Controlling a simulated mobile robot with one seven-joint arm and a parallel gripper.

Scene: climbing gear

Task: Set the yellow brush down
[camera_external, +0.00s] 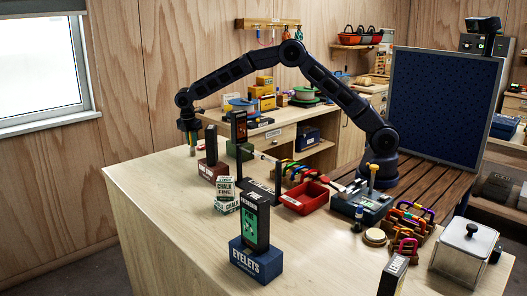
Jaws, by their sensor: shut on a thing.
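My gripper (189,133) hangs at the end of my arm, pointing down, over the far left part of the wooden counter. It is shut on the yellow brush (192,149), a small thing that hangs roughly upright below the fingers. The brush is tiny in this view, and its shape is mostly unclear. I cannot tell whether its lower end touches the counter.
The counter (150,187) is bare to the left. A dark upright box on a red block (211,170) stands close right of the brush. Chalk boxes (227,194), an eyelets box (256,260) and a red tray (304,198) stand nearer and to the right.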

